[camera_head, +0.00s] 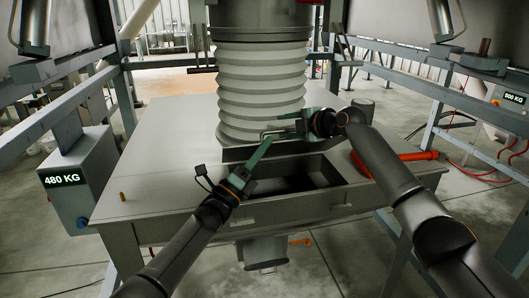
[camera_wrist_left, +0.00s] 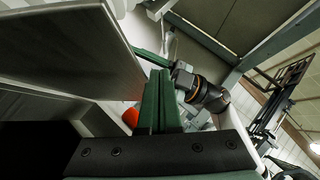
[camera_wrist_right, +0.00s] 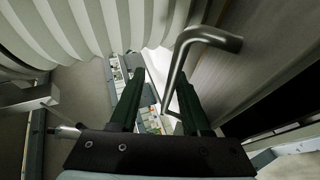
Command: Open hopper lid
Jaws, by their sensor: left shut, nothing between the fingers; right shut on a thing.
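The hopper opening (camera_head: 295,182) is uncovered in the table top, dark inside. The hopper lid (camera_wrist_right: 265,60) is a flat grey panel, tilted up from the opening; it also shows in the left wrist view (camera_wrist_left: 75,45). Its bent metal handle (camera_wrist_right: 178,65) shows in the right wrist view. My right gripper (camera_head: 300,122) is shut on the handle, above the back of the opening. My left gripper (camera_head: 266,147) is shut and empty, reaching up over the opening's left side; its green fingers (camera_wrist_left: 160,85) are together close to the lid. The arms hide part of the lid in the head view.
The ribbed white bag spout (camera_head: 262,90) stands right behind the opening. A red-orange part (camera_head: 415,156) lies at the table's right. A scale box (camera_head: 80,180) reading 480 KG is at the left. Blue-grey frame beams (camera_head: 440,92) flank the table.

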